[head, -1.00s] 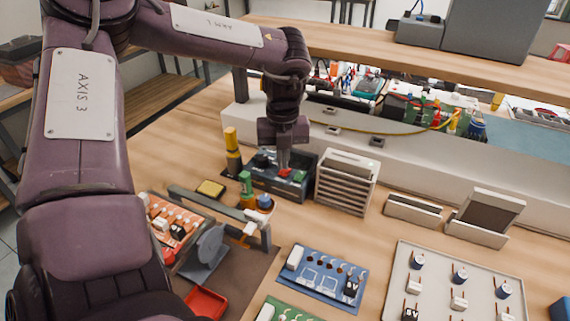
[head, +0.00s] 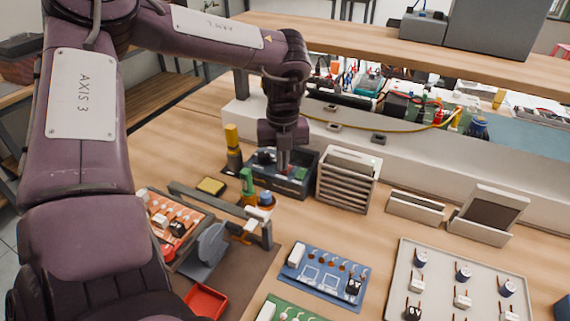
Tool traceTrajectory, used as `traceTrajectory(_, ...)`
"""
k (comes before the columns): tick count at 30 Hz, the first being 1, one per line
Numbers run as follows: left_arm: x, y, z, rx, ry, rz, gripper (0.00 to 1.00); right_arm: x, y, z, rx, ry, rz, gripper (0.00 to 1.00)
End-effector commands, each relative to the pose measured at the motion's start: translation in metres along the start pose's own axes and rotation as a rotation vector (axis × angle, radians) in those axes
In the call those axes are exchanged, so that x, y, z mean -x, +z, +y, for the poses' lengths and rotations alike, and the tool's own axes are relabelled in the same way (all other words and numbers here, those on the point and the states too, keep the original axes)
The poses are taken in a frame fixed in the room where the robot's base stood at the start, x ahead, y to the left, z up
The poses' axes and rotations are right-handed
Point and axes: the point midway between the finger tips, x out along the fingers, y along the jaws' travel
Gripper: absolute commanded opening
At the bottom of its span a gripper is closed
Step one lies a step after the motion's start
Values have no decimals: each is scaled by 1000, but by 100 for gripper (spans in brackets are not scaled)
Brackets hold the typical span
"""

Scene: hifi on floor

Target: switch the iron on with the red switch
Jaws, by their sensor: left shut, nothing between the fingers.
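A dark box-shaped station (head: 300,187) stands on the bench behind the fixture, left of a slotted white rack. My left gripper (head: 284,168) points straight down over its top, shut and empty, with its tips at or very near the top face. The red switch is not clearly visible; my fingertips cover the spot where red showed. I cannot tell whether the tips touch it or which way it is set. An upright yellow-topped tool (head: 233,142), perhaps the iron in its holder, stands just left of the station. My right gripper is out of view.
A slotted white rack (head: 347,182) stands close to the station's right. A grey fixture bar (head: 215,207), with green and blue bottles behind it, is in front. A blue board (head: 323,276) and a pale parts tray (head: 440,262) lie nearer. A shelf (head: 400,57) runs above the back.

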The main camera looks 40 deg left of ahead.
Motion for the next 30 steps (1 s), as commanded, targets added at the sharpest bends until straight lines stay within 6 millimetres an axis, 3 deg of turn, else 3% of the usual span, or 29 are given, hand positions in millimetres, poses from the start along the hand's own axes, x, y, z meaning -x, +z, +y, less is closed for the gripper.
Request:
traceTrajectory(17,-12,0,0,1,1,0,0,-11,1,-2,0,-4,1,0)
traceTrajectory(30,24,0,0,1,1,-1,0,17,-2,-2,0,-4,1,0)
